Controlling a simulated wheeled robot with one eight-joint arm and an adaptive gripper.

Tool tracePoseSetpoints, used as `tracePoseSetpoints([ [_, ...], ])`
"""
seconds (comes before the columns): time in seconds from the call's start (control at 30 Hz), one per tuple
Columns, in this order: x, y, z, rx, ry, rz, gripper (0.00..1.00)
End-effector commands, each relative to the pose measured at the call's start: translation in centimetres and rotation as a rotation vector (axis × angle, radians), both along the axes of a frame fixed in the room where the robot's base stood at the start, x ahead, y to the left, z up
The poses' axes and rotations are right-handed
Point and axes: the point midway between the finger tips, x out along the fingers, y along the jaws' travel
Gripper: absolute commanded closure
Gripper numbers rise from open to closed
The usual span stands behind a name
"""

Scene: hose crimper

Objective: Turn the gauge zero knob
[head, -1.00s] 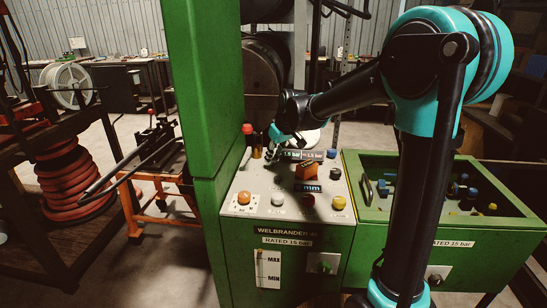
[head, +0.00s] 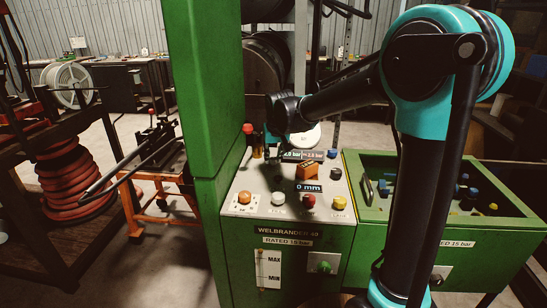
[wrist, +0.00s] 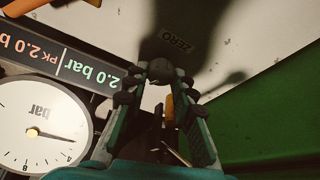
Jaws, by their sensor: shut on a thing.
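The zero knob (wrist: 160,70) is a small dark round knob in the wrist view, beside an upside-down ZERO label (wrist: 177,39). My gripper (wrist: 160,85) reaches in from below, its two fingers on either side of the knob and shut on it. The gauge (wrist: 40,125), a white dial marked bar, lies left of the fingers. A display (wrist: 75,62) above it reads 2.0 bar and PK 2.0. In the head view my gripper is mostly hidden behind my arm's end, at the panel's back left, and the knob cannot be made out.
The light panel (head: 262,208) carries several coloured buttons at its front, an orange block (head: 308,172) and a 0 mm display (head: 309,188). A tall green cabinet wall (head: 208,110) stands close on the left. An open green bin (head: 490,222) adjoins on the right.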

Motion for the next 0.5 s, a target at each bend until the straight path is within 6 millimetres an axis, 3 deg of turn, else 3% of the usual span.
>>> tracePoseSetpoints([
  [0.5,0.03,0.05,0.04,0.000,0.000,-0.052,1.00],
])
